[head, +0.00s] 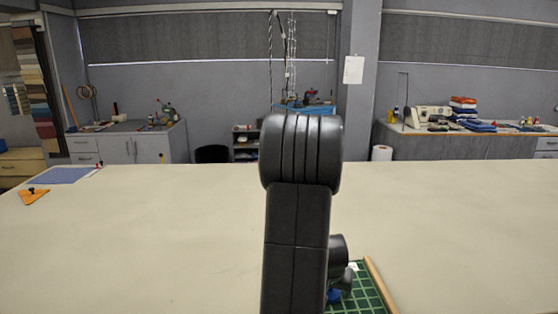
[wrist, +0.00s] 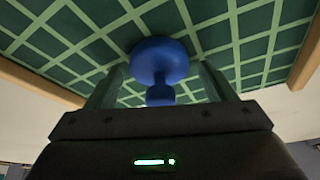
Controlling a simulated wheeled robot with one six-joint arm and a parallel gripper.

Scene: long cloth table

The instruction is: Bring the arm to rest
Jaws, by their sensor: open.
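My arm stands upright in the middle of the head view and hides part of the table. My gripper (wrist: 160,84) shows in the wrist view with its two fingers apart, so it is open. A blue knob-shaped thing (wrist: 160,58) shows between and just beyond the fingers, against a green gridded surface. I cannot tell whether a finger touches it. A bit of the blue thing also shows in the head view (head: 334,296), low beside my arm. My gripper's fingers are hidden in the head view.
The green gridded surface (head: 368,294) has a wooden edge strip (head: 380,284) and lies on the long cloth table (head: 150,250). An orange triangular piece (head: 33,197) and a blue sheet (head: 62,176) lie far left. The table's right side is clear.

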